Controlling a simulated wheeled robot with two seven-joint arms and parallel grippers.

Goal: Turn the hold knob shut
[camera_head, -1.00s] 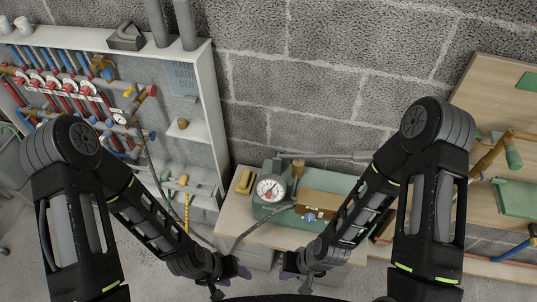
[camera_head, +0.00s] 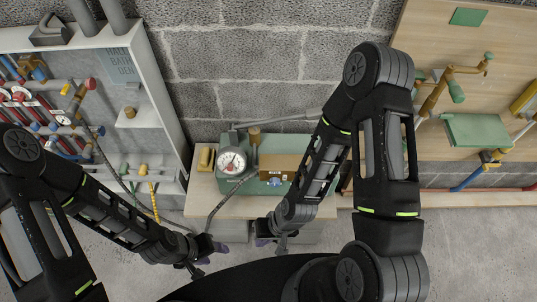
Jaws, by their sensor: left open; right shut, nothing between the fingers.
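A green test unit (camera_head: 298,147) stands on a small wooden bench (camera_head: 236,208) against the block wall. A white dial gauge (camera_head: 232,161) is on its left front and a tan box-like part (camera_head: 279,166) on its right. A small blue knob (camera_head: 275,182) shows below the tan part, and a brass knob (camera_head: 254,133) stands up at the top. I cannot tell which is the hold knob, or how far either is turned. My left gripper (camera_head: 208,252) is open, below the bench's front edge in the picture. My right gripper (camera_head: 266,236) is shut and empty, apart from the unit.
A dark hose (camera_head: 222,201) runs from the unit past my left gripper. A yellow block (camera_head: 206,158) lies left of the gauge. A white shelf rack (camera_head: 155,85) with pipes and valves stands left; a wooden board (camera_head: 420,148) with pipework stands right.

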